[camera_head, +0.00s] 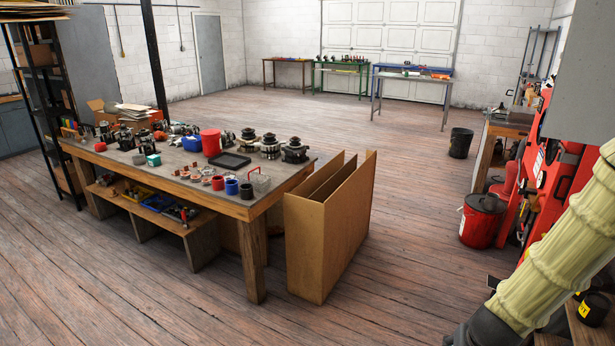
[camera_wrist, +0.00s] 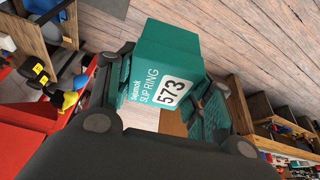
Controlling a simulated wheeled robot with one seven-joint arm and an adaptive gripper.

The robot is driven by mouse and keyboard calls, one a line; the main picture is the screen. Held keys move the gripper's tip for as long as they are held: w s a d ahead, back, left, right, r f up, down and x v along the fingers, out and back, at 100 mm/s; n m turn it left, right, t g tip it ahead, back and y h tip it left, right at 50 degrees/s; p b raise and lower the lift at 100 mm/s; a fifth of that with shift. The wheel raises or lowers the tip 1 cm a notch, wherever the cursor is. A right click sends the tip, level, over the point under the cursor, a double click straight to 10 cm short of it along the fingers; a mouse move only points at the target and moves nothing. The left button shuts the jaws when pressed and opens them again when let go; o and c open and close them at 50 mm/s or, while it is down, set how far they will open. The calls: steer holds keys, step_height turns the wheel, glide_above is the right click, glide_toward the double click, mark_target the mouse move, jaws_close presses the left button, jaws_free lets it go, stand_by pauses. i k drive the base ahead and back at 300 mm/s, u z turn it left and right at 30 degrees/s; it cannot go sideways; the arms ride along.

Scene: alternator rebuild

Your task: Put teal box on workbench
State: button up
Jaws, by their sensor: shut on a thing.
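A teal box (camera_wrist: 165,62) with a white label reading "SLIP RING 573" is held between the fingers of my gripper (camera_wrist: 160,85) in the wrist view. The gripper is shut on it, and wooden floor shows behind the box. In the head view the gripper and held box are not visible; only my arm shows at the lower right. The wooden workbench (camera_head: 237,208) stands at the left of the head view, crowded with parts. A small teal item (camera_head: 153,160) sits on its top.
A tall cardboard box (camera_head: 345,240) stands against the workbench's right end. A red bucket (camera_head: 482,222) and red cabinet (camera_head: 548,165) are at the right. A black bin (camera_head: 460,143) stands farther back. The middle floor is clear. Shelving (camera_wrist: 262,105) shows at right in the wrist view.

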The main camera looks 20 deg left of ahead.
mark_target(170, 167)
steer(key=u, duration=0.9)
steer(key=i, duration=3.75)
steer(key=u, duration=1.9)
steer(key=i, duration=0.55)
steer(key=z, duration=0.05)
